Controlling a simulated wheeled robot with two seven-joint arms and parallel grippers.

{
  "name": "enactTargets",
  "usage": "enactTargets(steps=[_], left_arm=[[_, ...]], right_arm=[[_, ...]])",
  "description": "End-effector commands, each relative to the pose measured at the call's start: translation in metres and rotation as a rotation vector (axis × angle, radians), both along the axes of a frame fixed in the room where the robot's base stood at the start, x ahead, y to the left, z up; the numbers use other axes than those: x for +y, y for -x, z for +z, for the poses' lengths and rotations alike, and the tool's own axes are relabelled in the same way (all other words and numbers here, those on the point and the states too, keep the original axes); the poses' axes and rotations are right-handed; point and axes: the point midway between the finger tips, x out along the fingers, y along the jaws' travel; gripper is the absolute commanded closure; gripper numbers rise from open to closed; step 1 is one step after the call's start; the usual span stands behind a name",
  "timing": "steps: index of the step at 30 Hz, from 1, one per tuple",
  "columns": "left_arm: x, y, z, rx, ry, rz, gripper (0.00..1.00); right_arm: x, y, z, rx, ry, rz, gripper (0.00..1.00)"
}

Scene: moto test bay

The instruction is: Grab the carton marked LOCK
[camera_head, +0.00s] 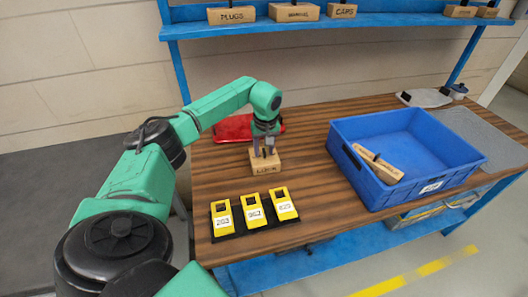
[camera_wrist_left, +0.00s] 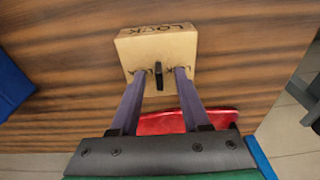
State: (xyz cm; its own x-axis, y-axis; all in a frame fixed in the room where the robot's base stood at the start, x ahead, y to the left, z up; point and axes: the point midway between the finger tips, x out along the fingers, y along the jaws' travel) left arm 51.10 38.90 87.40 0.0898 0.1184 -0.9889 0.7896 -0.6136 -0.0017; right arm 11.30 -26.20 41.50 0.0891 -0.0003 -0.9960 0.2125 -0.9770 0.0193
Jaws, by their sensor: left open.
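The carton marked LOCK (camera_head: 262,170) is a light wooden-coloured block with a black upright tab on top. It stands on the brown striped table, and in the left wrist view the carton (camera_wrist_left: 160,48) shows the word LOCK on its side. My left gripper (camera_head: 264,152) is directly over it, pointing down. In the left wrist view its open fingers (camera_wrist_left: 159,72) stand on either side of the black tab, with gaps showing. Whether the fingertips touch the carton top is not clear. My right gripper is not in view.
A red object (camera_head: 232,128) lies just behind the carton. Yellow numbered holders (camera_head: 253,214) stand in front of it. A blue bin (camera_head: 410,195) at right contains another carton (camera_head: 378,164). A blue shelf (camera_head: 390,19) above bears several labelled cartons.

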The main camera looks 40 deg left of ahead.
Motion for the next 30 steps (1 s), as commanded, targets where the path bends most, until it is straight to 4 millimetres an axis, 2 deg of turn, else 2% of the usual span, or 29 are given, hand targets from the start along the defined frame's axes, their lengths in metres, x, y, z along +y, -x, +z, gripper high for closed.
enactTargets(steps=[4, 5, 6, 8, 9, 30], left_arm=[[-0.0001, -0.0003, -0.0005, -0.001, 0.0, 0.0, 0.54], [-0.0001, -0.0003, -0.0004, -0.001, 0.0, 0.0, 0.58], [-0.0001, -0.0003, -0.0003, -0.001, 0.001, 0.0, 0.73], [-0.0002, -0.0003, -0.0002, -0.001, 0.001, 0.0, 0.96], [-0.0001, -0.0003, -0.0001, -0.001, 0.001, 0.0, 1.0], [0.0, -0.0004, 0.0005, -0.002, 0.001, 0.001, 1.0]], right_arm=[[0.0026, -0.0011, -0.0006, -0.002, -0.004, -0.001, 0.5], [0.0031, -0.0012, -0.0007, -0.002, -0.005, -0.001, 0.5], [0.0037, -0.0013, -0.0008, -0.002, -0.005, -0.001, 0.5], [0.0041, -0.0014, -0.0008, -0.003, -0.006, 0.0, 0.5], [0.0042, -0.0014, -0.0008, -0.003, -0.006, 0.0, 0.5], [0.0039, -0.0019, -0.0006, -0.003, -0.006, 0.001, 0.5]])
